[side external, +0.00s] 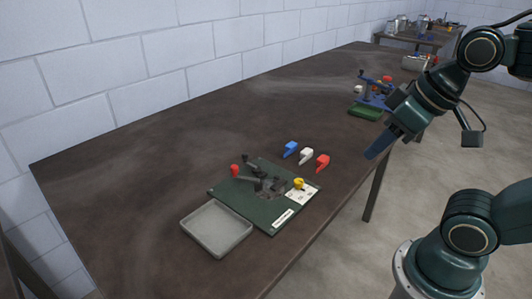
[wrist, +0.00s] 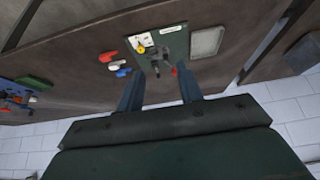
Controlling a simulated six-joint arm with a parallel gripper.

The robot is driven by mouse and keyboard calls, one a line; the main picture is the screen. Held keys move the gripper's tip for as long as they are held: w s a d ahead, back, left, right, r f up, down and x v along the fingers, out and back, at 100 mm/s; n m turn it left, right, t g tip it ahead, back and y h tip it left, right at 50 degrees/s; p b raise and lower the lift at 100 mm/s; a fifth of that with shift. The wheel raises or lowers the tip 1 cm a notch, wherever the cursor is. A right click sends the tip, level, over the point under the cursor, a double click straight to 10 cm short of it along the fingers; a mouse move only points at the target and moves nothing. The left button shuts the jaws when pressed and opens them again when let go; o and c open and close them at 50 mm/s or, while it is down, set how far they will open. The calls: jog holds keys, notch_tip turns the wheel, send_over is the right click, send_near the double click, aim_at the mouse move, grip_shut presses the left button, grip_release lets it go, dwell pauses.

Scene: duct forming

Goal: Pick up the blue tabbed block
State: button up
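The blue tabbed block (side external: 290,148) lies on the dark table, the leftmost of a row of three tabbed blocks just behind the green board. It also shows in the wrist view (wrist: 123,72), left of my left-hand finger. My gripper (side external: 374,152) is up in the air to the right of the blocks, well apart from them and pointing down and left. In the wrist view my gripper (wrist: 160,73) has its two fingers spread wide with nothing between them.
A white block (side external: 306,155) and a red block (side external: 322,162) lie close beside the blue one. A green board (side external: 240,200) with a dark clamp and yellow knob (side external: 298,184) is in front. A grey tray (side external: 217,228) adjoins it. The table's left is clear.

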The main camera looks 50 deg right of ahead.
jog(key=shift+o, duration=0.2)
jog(key=o, duration=0.3)
